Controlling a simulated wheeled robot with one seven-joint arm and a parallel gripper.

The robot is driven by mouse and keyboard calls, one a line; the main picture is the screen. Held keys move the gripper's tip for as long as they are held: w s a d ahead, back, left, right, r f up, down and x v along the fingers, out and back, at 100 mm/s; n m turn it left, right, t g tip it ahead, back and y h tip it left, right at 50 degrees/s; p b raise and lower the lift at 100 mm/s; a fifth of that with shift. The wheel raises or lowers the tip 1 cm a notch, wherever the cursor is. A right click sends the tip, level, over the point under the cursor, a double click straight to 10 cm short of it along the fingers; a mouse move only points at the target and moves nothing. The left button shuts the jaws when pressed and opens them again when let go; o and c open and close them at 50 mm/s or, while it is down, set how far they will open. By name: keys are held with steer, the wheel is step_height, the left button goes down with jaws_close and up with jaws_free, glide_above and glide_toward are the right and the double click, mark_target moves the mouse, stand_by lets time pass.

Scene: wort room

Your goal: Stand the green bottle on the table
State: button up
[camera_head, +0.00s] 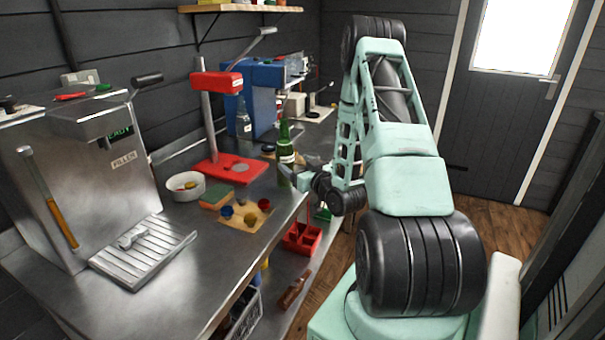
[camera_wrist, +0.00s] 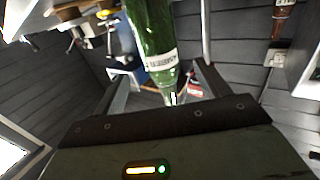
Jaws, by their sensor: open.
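The green bottle (camera_head: 285,150) is upright, neck up, by the right edge of the steel table (camera_head: 170,270). Its base is partly hidden, and I cannot tell for certain that it rests on the top. My gripper (camera_head: 298,175) is close beside its lower part, on the right. In the wrist view, which looks upside down, the bottle (camera_wrist: 153,40) with its white label shows between and beyond the two spread fingers (camera_wrist: 160,90). The gripper is open; contact with the glass cannot be made out.
A red stand (camera_head: 222,165), a board of coloured caps (camera_head: 245,214), a sponge (camera_head: 216,198) and a white bowl (camera_head: 186,186) are left of the bottle. A steel filler (camera_head: 90,170) stands far left. Below the edge are a red crate (camera_head: 303,238) and brown bottle (camera_head: 293,290).

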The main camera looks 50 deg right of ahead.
steer(key=w+a+r+n+g+y, duration=0.1)
steer(key=w+a+n+g+y, duration=0.25)
steer(key=a, duration=1.05)
steer(key=w+a+r+n+g+y, duration=0.1)
steer(key=w+a+n+g+y, duration=0.25)
steer(key=a, duration=1.15)
steer(key=s+a+r+n+g+y, duration=0.15)
steer(key=s+a+g, duration=0.35)
steer(key=s+a, duration=0.8)
steer(key=s+a+r+n+g+h, duration=0.1)
steer(key=s+a, duration=0.3)
steer(key=s, duration=0.4)
steer(key=s+a+r+n+g, duration=0.2)
steer(key=s+a+r+g, duration=0.1)
steer(key=s, duration=0.6)
steer(key=shift+a+g+h, duration=0.35)
steer(key=shift+a+g, duration=0.05)
steer(key=shift+g, duration=0.1)
